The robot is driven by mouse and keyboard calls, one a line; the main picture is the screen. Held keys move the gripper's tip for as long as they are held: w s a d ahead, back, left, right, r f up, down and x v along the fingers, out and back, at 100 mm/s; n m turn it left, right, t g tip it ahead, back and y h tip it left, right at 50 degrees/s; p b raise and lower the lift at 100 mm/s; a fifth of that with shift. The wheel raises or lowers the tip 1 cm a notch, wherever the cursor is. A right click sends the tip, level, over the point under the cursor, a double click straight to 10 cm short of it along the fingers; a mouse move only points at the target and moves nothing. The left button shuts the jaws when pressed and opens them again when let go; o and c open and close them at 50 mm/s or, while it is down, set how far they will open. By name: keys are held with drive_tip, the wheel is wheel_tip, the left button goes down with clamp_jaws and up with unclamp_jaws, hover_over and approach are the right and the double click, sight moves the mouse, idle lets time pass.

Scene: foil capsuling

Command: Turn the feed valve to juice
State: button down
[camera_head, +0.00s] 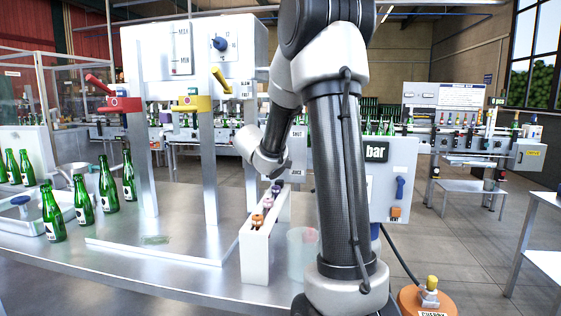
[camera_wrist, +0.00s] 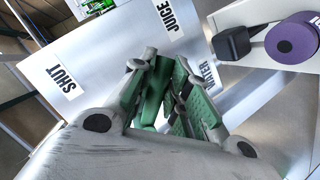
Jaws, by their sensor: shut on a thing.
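The feed valve's white panel shows in the wrist view with three labels: SHUT (camera_wrist: 68,78) at left, JUICE (camera_wrist: 167,14) at top and WATER (camera_wrist: 208,75) at right. My gripper (camera_wrist: 165,82) is in front of the panel among these labels. Its green-padded fingers are shut on what looks like the green valve handle (camera_wrist: 154,88). The fingers cover much of it, so I cannot tell which label it points to. In the head view my arm hides the gripper and handle; the SHUT (camera_head: 298,135) and JUICE (camera_head: 297,173) labels show beside the arm.
A narrow white rack (camera_head: 256,255) with coloured pieces stands on the steel table (camera_head: 190,285). Green bottles (camera_head: 107,186) stand at left. A red lever (camera_head: 101,85) and yellow lever (camera_head: 221,80) stick out above. A purple roll (camera_wrist: 293,38) is near my gripper at upper right.

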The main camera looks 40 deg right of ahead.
drive_tip(key=c, duration=1.6)
unclamp_jaws()
drive_tip(key=shift+c, duration=0.2)
drive_tip(key=v, duration=1.2)
